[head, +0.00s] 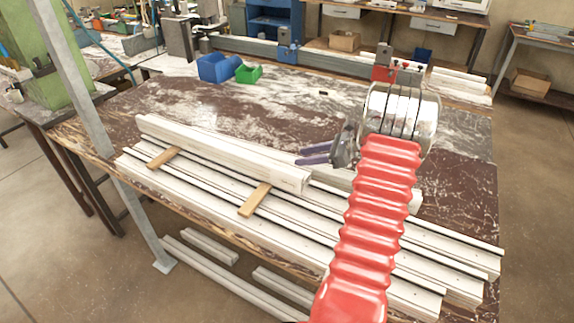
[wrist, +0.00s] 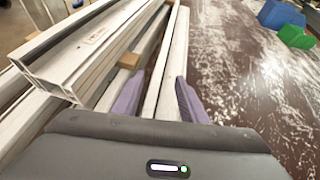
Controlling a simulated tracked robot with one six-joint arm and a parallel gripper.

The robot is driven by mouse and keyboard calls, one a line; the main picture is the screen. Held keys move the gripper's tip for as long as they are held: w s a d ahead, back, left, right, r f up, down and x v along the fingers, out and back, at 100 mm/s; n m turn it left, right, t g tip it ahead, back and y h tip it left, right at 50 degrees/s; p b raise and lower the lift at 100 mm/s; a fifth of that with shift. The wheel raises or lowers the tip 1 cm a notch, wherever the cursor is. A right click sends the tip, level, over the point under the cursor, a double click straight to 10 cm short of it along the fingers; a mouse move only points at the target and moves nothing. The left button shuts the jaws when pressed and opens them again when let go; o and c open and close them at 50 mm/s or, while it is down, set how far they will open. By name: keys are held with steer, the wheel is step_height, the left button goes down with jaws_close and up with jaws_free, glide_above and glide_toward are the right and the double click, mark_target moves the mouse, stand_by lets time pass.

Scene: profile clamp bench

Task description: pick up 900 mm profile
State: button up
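Several long white profiles lie on the bench; I cannot tell by sight which is 900 mm. A thick profile (head: 225,153) lies on top of wooden strips in the head view; its hollow open end (wrist: 50,78) shows at left in the wrist view. Beside it, a narrower white profile (wrist: 174,50) runs away between the purple fingers in the wrist view. My gripper (head: 301,155) is open, its fingers apart above or astride that profile; contact cannot be told. In the wrist view my gripper (wrist: 159,78) holds nothing visibly.
Wooden strips (head: 255,199) lie across lower long profiles (head: 200,192). A blue bin (head: 214,68) and a green bin (head: 248,74) stand toward the back. The worn brown bench top (head: 290,105) is mostly clear behind the profiles. A metal post (head: 92,115) rises at left.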

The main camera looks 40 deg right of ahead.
mark_target(287, 159)
steer(key=shift+w+a, duration=0.1)
steer(key=shift+x, duration=2.45)
steer(key=shift+a, duration=0.15)
steer(key=shift+c, duration=0.6)
jaws_close()
steer(key=shift+r, duration=0.1)
